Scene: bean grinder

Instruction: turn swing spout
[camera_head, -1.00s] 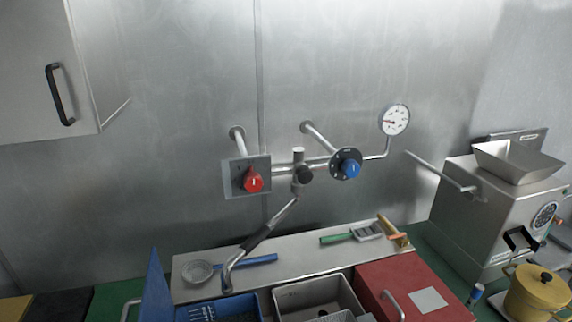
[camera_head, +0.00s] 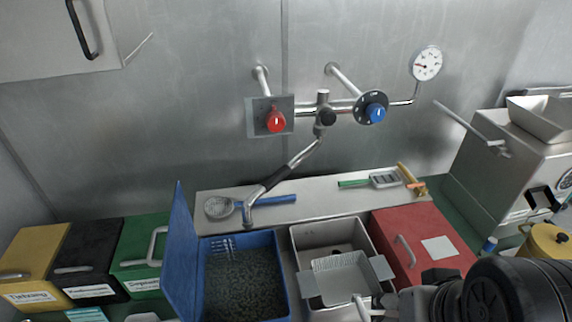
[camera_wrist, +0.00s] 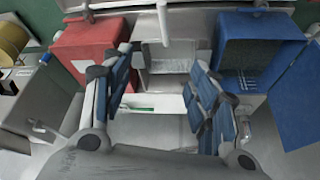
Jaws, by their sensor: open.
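The swing spout (camera_head: 285,172) is a bent metal pipe with a dark sleeve. In the head view it hangs from the wall mixer (camera_head: 322,118) and slants down to the left. Its curved end is above the shelf, behind the blue bin. A red knob (camera_head: 276,121) and a blue knob (camera_head: 376,113) flank the mixer. My gripper (camera_wrist: 160,60) is open and empty in the wrist view, its blue-padded fingers apart above the sink area. In the head view, part of my arm shows at lower right, well apart from the spout. I cannot make out the spout clearly in the wrist view.
An open blue bin (camera_head: 240,240) with dark contents stands left of the sink (camera_head: 310,235), which holds a perforated tray (camera_head: 345,280). A red box (camera_head: 410,235) is on the right. A strainer (camera_head: 219,207) and tools lie on the shelf (camera_head: 330,188). A gauge (camera_head: 426,63) is upper right.

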